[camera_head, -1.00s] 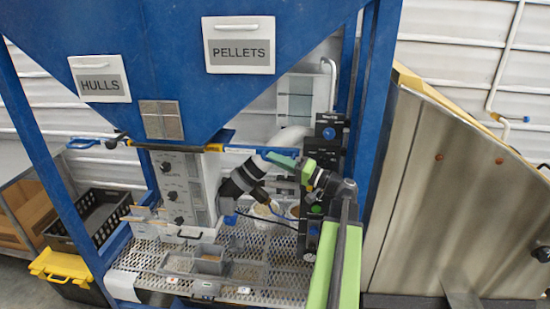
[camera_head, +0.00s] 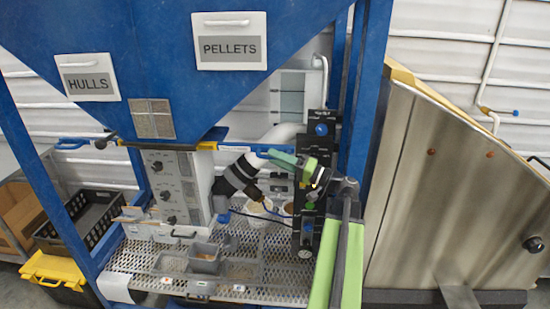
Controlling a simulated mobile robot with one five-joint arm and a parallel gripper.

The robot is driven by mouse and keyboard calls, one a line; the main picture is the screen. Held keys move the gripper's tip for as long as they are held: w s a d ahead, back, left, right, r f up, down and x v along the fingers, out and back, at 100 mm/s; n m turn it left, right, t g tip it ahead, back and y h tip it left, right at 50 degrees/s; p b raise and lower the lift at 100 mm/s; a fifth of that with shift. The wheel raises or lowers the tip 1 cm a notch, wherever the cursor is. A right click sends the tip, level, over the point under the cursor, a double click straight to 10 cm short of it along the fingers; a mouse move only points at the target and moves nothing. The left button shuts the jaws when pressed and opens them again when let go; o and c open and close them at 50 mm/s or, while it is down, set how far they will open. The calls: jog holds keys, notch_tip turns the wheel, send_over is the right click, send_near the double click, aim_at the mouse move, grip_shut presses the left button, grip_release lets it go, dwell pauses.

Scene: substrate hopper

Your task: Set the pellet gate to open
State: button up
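The blue hopper carries a PELLETS label (camera_head: 230,42) and a HULLS label (camera_head: 88,77). Below its narrow outlet, a blue handle (camera_head: 235,147) with a yellow part (camera_head: 207,145) beside it sticks out to the right. A similar blue handle (camera_head: 72,143) sticks out to the left. I cannot tell which belongs to the pellet gate or how it is set. My arm reaches in from the lower right, passing close to the right handle in the picture.
The grey control box (camera_head: 178,188) with black knobs stands under the outlet. Small grey bins (camera_head: 204,258) sit on the perforated shelf (camera_head: 270,278). A black panel (camera_head: 318,190) and blue post stand at right. White cups (camera_head: 257,212) stand behind my arm.

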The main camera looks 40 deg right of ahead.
jog(key=b+v, duration=0.3)
jog(key=v, duration=1.3)
jog(key=shift+w+a, duration=0.1)
jog(key=shift+w, duration=0.05)
